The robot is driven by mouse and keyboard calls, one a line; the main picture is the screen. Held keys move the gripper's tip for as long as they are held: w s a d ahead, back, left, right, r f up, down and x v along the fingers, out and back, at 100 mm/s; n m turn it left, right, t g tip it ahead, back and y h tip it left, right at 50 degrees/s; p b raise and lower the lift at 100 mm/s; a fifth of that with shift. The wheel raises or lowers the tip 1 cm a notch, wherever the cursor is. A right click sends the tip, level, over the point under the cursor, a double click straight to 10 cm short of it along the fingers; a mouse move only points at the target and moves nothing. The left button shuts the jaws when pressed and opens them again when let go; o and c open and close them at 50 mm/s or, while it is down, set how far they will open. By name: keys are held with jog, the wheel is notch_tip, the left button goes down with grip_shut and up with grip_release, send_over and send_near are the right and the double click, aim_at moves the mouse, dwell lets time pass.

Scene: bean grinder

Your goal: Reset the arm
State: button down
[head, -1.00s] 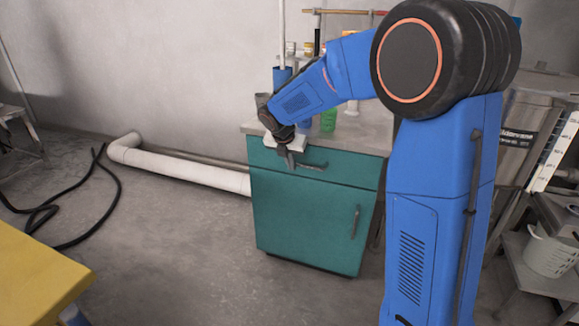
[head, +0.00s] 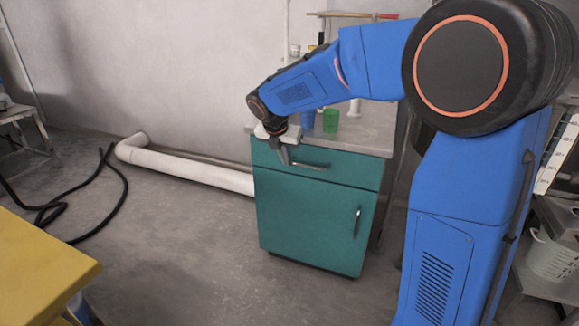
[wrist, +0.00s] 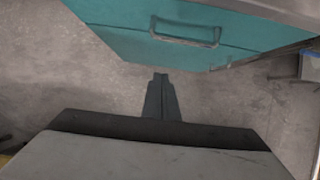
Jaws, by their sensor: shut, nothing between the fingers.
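My blue arm reaches across the head view, bent down at the wrist. My gripper (head: 284,156) points down in front of the teal cabinet (head: 310,222), near its drawer. In the wrist view my gripper (wrist: 160,78) shows its fingers together with nothing between them. The cabinet's drawer front (wrist: 195,45) and its handle (wrist: 185,31) lie beyond the fingertips there, apart from them. The drawer looks shut in the head view.
A green cup (head: 330,120) and other items stand on the cabinet's worktop. A yellow table (head: 40,265) is at the lower left. A white pipe (head: 190,172) and black hose (head: 115,200) lie on the floor. Open floor is left of the cabinet.

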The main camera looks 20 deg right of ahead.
jog(key=s+d+r+m+y, duration=0.15)
jog(key=s+d+m, duration=0.25)
jog(key=s+m, duration=0.5)
jog(key=s+d+r+m, duration=0.3)
jog(key=s+m, duration=0.2)
jog(key=s, duration=0.7)
jog(key=s+d+f+m, duration=0.1)
jog(key=s+f+m, duration=0.2)
jog(key=s+m, duration=0.4)
jog(key=s+d+f+m+y, duration=0.1)
jog(key=s+f+m, duration=0.2)
jog(key=s+m, duration=0.4)
jog(key=s, duration=0.5)
jog(key=shift+m+t, duration=0.3)
jog(key=shift+m, duration=0.1)
jog(key=shift+s+f+y, duration=0.1)
jog(key=shift+y, duration=0.15)
